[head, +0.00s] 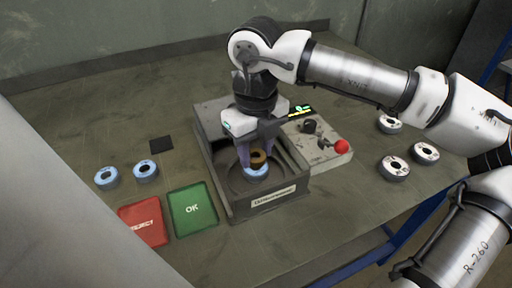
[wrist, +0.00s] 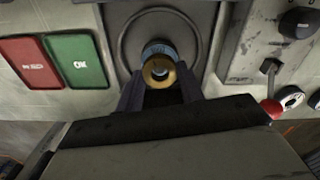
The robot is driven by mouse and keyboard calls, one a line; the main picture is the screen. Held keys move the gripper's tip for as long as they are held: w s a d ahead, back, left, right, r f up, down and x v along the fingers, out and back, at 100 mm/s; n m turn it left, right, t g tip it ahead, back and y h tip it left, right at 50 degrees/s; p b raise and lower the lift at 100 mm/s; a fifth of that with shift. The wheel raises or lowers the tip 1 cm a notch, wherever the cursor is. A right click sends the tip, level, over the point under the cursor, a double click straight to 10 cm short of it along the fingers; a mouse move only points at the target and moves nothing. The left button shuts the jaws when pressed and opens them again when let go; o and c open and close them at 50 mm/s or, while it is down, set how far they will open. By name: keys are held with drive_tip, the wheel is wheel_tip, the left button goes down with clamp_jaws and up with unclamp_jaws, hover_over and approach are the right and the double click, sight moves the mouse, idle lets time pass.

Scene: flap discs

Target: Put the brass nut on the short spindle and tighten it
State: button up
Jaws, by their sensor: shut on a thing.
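The brass nut (head: 258,158) is between the fingers of my gripper (head: 258,163), which is shut on it. The nut also shows in the wrist view (wrist: 158,70) as a brass ring between the two dark fingertips (wrist: 160,85). Just below it is a blue-rimmed disc (head: 256,173), inside the round recess of the grey machine (head: 290,190). The disc's blue edge also shows behind the nut in the wrist view (wrist: 158,49). The short spindle is hidden under the nut and disc, so I cannot tell whether the nut touches it.
A control panel with a black knob (head: 309,126) and a red-balled lever (head: 341,146) is at the machine's right. A red tray (head: 142,222) and green OK tray (head: 194,210) lie left. Two blue discs (head: 107,177) lie farther left; several pale discs (head: 425,153) lie right.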

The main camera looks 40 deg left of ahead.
drive_tip(key=shift+f, duration=0.1)
drive_tip(key=shift+f+b, duration=0.8)
drive_tip(key=shift+b, duration=0.1)
drive_tip(key=shift+f+m+b, duration=0.2)
drive_tip(key=shift+m+b, duration=0.6)
drive_tip(key=shift+m, duration=0.3)
drive_tip(key=m+b, duration=0.3)
drive_tip(key=m, duration=0.3)
drive_tip(key=shift+m+b, duration=0.3)
drive_tip(key=shift+m, duration=0.1)
drive_tip(key=m, duration=0.3)
drive_tip(key=shift+s+a+r, duration=0.1)
drive_tip(key=shift+r, duration=0.1)
drive_tip(key=m+b, duration=0.1)
drive_tip(key=m, duration=0.5)
